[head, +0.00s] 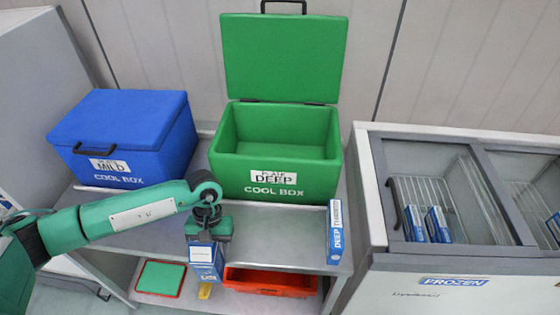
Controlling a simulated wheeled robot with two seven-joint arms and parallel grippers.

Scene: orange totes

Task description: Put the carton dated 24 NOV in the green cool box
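The green cool box (272,184) stands on the table with its lid (284,55) raised; its inside looks empty. Its front label reads DEEP. My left gripper (208,236) is shut on a blue and white carton (206,265), held upright in front of the table, left of and below the green box. The white face of the carton has print too small to read, so I cannot tell its date. My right gripper is not in view.
A shut blue cool box (130,140), labelled MILD, stands left. A blue and white DEEP pack (336,232) stands at the table's right edge. A freezer (450,255) with several cartons is at right. A red tray (270,283) and green mat (161,278) lie below.

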